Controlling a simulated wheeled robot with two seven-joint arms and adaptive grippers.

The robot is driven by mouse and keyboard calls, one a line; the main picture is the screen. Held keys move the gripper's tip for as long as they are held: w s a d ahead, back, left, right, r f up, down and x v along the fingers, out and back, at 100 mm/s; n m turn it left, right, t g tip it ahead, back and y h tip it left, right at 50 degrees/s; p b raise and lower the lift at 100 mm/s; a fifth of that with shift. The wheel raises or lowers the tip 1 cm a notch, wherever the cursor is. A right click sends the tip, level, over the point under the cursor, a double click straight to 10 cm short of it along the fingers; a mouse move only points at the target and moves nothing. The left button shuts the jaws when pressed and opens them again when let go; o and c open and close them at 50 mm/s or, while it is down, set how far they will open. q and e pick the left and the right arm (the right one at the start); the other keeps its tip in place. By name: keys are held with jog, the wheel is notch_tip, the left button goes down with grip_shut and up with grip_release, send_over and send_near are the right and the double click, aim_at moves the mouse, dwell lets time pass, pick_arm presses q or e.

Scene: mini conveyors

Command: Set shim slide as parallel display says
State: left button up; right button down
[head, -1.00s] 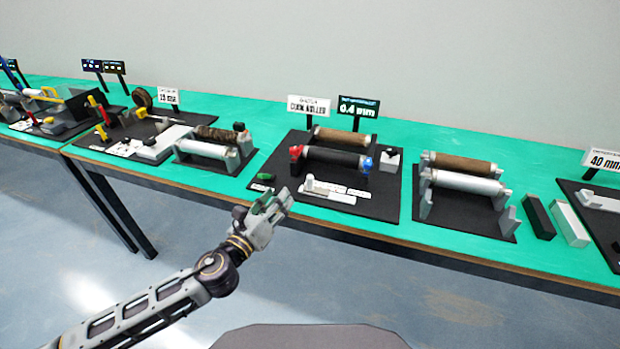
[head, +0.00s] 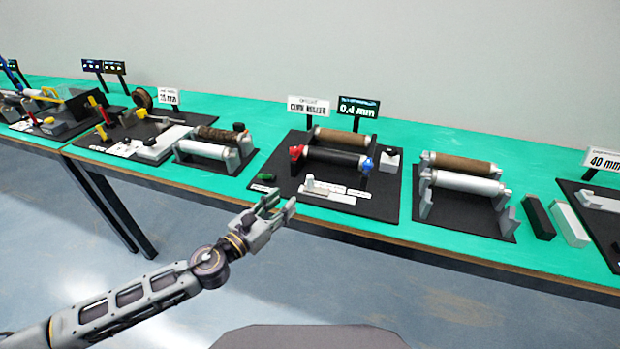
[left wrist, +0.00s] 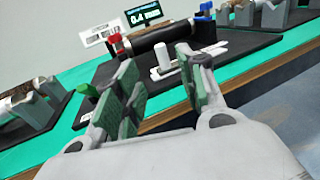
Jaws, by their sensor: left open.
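The parallel display (head: 358,107) reads 0.4 mm in the head view; it also shows in the left wrist view (left wrist: 142,17). It stands behind a black roller (head: 336,160) with a red knob (head: 295,152) at its left end and a blue knob (head: 367,164) at its right. In front is a white slide strip (head: 335,193) with a small upright knob (head: 309,182), seen between the fingers in the left wrist view (left wrist: 161,54). My left gripper (head: 281,203) is open and empty, in front of the table edge, apart from the slide. My right gripper is not seen.
A sign reading core roller (head: 308,105) stands beside the display. A silver and brown roller stand (head: 464,183) is to the right, another (head: 208,150) to the left. A small green piece (head: 266,177) lies left of the slide. The floor before the table is clear.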

aim_at(308, 180)
pick_arm(q)
jog(key=shift+x, duration=6.6)
grip_shut()
